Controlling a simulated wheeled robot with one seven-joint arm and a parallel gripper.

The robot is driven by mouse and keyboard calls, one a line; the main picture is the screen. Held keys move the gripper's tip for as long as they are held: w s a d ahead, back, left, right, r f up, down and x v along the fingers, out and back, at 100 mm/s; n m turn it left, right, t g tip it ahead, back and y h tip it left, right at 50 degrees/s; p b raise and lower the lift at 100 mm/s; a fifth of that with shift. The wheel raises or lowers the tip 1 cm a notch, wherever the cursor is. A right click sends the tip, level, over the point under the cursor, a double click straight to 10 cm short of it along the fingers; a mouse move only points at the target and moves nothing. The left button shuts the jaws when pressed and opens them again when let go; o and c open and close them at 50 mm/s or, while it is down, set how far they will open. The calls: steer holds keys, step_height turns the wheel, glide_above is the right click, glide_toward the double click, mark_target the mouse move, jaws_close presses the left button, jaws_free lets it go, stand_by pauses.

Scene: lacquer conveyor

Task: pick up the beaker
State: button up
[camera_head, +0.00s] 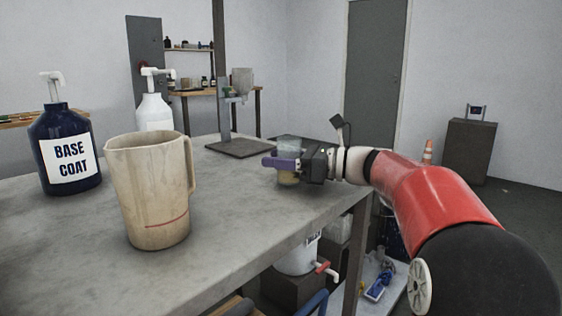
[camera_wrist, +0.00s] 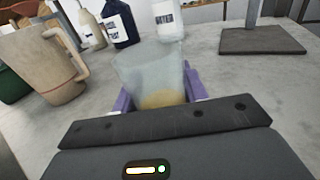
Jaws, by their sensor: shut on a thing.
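The beaker (camera_head: 290,144) is a small clear vessel with amber liquid low inside, near the right edge of the grey table. It also shows in the wrist view (camera_wrist: 150,72), upright or nearly so. My gripper (camera_head: 281,164) has purple fingers, one on each side of the beaker, and is shut on it. The dark gripper body hides the beaker's lower part in the wrist view. I cannot tell whether its base touches the table.
A large stained jug (camera_head: 148,195) stands at the front left of the table (camera_head: 235,230). A blue BASE COAT pump bottle (camera_head: 62,125) and a white pump bottle (camera_head: 154,112) stand behind it. A stand with a dark base plate (camera_head: 240,147) is beyond the beaker. The table's middle is clear.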

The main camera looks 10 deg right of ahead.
step_height(320, 180, up, 19)
steer(key=p, duration=0.5)
steer(key=shift+r, duration=0.15)
stand_by(0.5)
